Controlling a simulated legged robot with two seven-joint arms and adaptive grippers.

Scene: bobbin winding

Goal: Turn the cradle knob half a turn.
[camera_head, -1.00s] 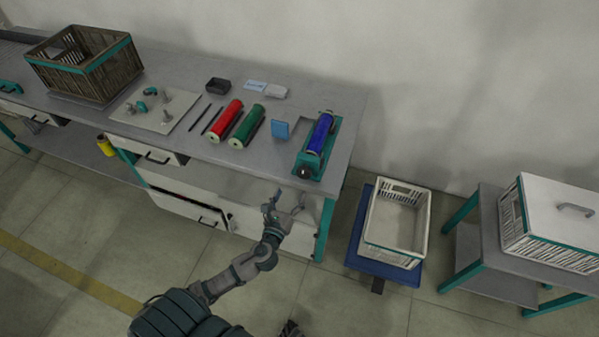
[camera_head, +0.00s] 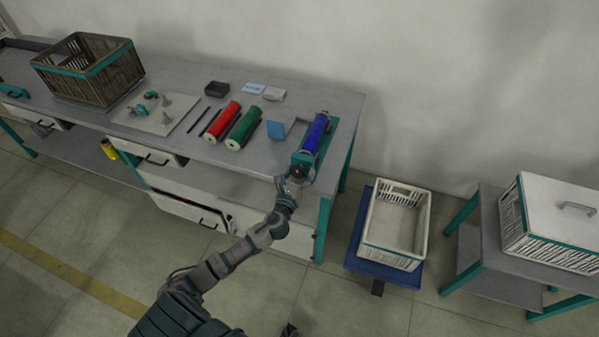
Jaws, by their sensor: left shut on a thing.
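The cradle (camera_head: 325,146) is a teal holder near the right end of the workbench. A blue bobbin (camera_head: 315,131) lies in it. The dark cradle knob (camera_head: 299,171) is at the cradle's near end, partly hidden by my gripper. My left gripper (camera_head: 292,179) is at the bench's front edge, shut on the cradle knob. Its fingers are small in the picture.
A red bobbin (camera_head: 222,121) and a green bobbin (camera_head: 242,129) lie left of the cradle, with a small blue panel (camera_head: 276,130) between. A wicker crate (camera_head: 99,79) stands at the bench's left. A white crate (camera_head: 374,228) stands on a blue platform to the right.

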